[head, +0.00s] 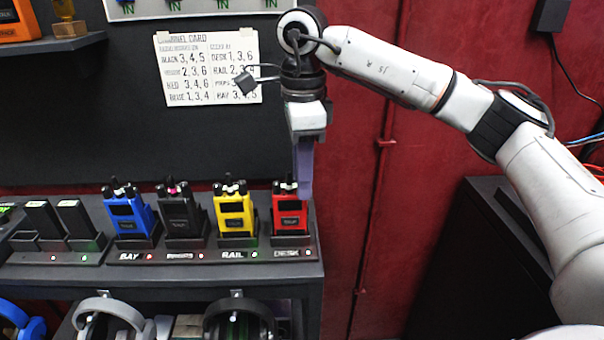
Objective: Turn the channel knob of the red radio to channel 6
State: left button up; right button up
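The red radio (290,212) stands upright in the rightmost charger slot, labelled DESK, on the shelf. Small dark and pale parts show on its top; I cannot tell the channel knob's setting. My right gripper (304,196) points straight down at the radio's top right side, with its pale purple finger overlapping the radio's right edge in the picture. Whether it touches the knob is not clear, and only one finger outline shows. My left gripper is out of view.
Yellow (234,212), black (180,216) and blue (131,214) radios stand close by on the left. A channel card (207,68) hangs on the dark wall board; its red line reads 3, 4, 6. Headphones (240,306) hang below the shelf.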

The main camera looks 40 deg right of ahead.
grip_shut()
jog(key=shift+m, duration=0.3)
jog(key=shift+m+p, duration=0.3)
jog(key=shift+m, duration=0.6)
jog(key=shift+m+p, duration=0.3)
jog(key=shift+m, duration=1.5)
